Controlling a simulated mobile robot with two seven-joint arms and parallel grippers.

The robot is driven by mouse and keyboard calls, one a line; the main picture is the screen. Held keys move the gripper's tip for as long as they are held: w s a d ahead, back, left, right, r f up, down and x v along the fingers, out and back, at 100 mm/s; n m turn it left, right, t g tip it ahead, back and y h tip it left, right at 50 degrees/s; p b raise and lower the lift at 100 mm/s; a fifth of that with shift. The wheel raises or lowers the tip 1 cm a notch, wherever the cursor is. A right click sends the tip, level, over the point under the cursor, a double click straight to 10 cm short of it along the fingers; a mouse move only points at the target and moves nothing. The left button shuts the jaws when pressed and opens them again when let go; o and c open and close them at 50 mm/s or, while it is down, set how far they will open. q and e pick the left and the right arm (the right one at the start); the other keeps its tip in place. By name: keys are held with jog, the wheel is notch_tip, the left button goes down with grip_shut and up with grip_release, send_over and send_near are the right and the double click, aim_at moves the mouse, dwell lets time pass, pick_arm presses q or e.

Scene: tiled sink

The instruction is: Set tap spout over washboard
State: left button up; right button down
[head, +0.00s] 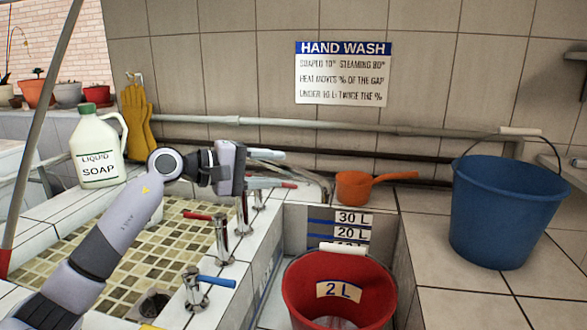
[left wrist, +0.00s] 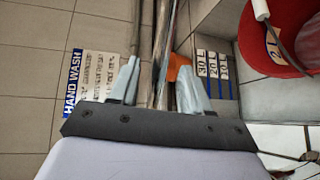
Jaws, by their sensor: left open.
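My left gripper (head: 284,170) reaches over the tiled sink from the left, its two pale fingers spread and pointing right towards the wall pipes. In the left wrist view the open fingers (left wrist: 157,85) have nothing clearly held between them. A chrome tap with a red handle (head: 221,236) and one with a blue handle (head: 197,288) stand on the ledge between the basins. More taps (head: 242,212) stand behind them, partly under my gripper. A thin curved pipe (head: 325,186) shows beyond the fingers; I cannot tell whether it is the spout. I cannot make out a washboard. My right gripper is out of view.
A red bucket (head: 338,268) marked 2 L sits in the right recess near a level scale (head: 350,218). An orange dipper (head: 353,188) and a blue bucket (head: 505,215) stand on the right ledge. A soap jug (head: 97,150) and yellow gloves (head: 137,120) are left. The tiled basin (head: 135,250) looks empty.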

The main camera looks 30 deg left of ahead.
aim_at(294, 169)
pick_arm(q)
jog(key=shift+p+x, duration=0.5)
jog(key=shift+x, duration=2.25)
jog(key=shift+d, duration=0.1)
jog(key=shift+c, duration=0.3)
grip_shut()
